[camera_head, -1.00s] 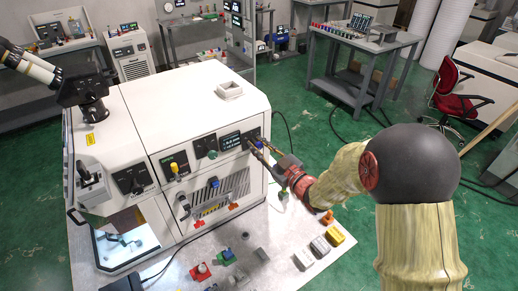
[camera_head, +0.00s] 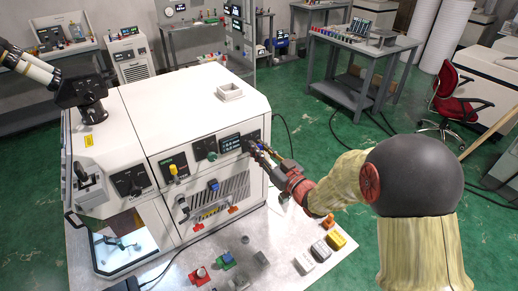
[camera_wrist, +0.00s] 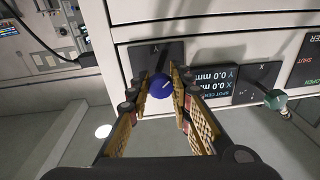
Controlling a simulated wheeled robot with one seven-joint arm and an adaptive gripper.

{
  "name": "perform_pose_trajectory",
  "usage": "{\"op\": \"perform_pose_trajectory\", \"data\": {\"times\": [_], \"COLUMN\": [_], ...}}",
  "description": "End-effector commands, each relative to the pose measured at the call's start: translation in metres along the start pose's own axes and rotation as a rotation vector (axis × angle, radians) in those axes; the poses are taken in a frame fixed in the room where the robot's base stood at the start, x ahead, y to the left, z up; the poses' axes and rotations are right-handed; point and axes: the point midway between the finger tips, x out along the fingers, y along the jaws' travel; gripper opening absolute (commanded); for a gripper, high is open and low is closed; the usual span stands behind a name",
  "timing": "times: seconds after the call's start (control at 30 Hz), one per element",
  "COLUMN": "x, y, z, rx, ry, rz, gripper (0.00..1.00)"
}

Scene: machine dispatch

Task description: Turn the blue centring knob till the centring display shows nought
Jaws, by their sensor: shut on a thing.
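The blue centring knob (camera_wrist: 160,86) sits on a dark plate on the machine's front panel. My gripper (camera_wrist: 160,90) is shut on it, with a padded finger on either side, in the wrist view. The centring display (camera_wrist: 215,84) is beside the knob and appears upside down there; its lines seem to read X 0.0 mm and Y 0.0 mm. In the head view my gripper (camera_head: 259,150) is at the panel's right end and hides the knob. The display (camera_head: 231,143) shows just left of it, too small to read.
A green knob (camera_head: 212,156) and a yellow knob (camera_head: 173,170) are further left on the panel. Below is a vented front with a blue handle (camera_head: 213,185). Several small blocks lie on the pale bench (camera_head: 183,262) in front.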

Motion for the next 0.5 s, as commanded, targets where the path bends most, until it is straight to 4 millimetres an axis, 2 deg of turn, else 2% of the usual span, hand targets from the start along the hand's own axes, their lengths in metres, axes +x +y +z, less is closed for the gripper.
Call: {"op": "perform_pose_trajectory", "data": {"times": [0.17, 0.2, 0.5], "x": [-0.0008, -0.0008, -0.0004], "y": [-0.0014, -0.0014, -0.0006], "z": [0.0032, 0.0032, 0.0014], "rx": [0.001, 0.001, -0.001], "ry": [-0.006, -0.006, -0.002], "rz": [-0.002, -0.002, -0.001], "gripper": [0.00, 0.21, 0.38]}}
